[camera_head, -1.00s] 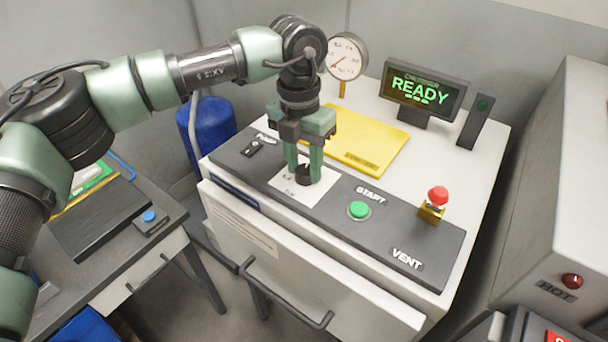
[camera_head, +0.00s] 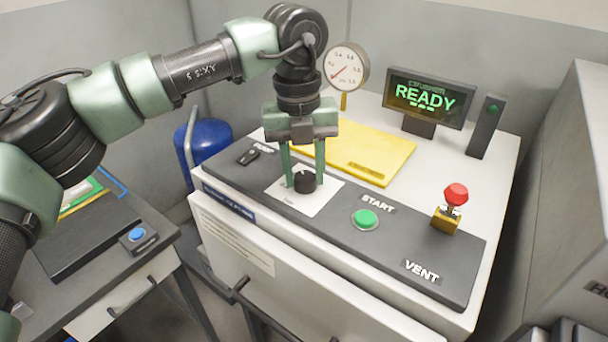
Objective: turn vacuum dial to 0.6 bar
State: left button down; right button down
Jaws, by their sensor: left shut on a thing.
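The vacuum dial (camera_head: 304,183) is a small black knob on a white scale plate (camera_head: 318,205) on the machine's dark front panel. My left gripper (camera_head: 305,179) points down over it and is shut on the dial, with one green finger on each side. The fingers and the dial hide part of the plate, and its markings are too small to read. A round gauge (camera_head: 345,68) stands behind the gripper; its red needle points to the lower left. My right gripper is not in view.
A green START button (camera_head: 365,219), the VENT label (camera_head: 422,271) and a red mushroom button (camera_head: 456,194) lie right of the dial. A small black switch (camera_head: 249,156) is to its left. A yellow plate (camera_head: 375,150) lies behind, near a READY screen (camera_head: 427,97).

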aim_at(301, 176)
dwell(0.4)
pick_arm(q)
jog(key=c, duration=0.9)
grip_release()
jog(key=shift+w, duration=0.1)
jog(key=shift+r, duration=0.1)
jog(key=r, duration=0.3)
jog(key=r+b, duration=0.1)
jog(key=r, duration=0.3)
jog(key=shift+a+r, duration=0.2)
jog(key=shift+r, duration=0.1)
jog(key=shift+r, duration=0.1)
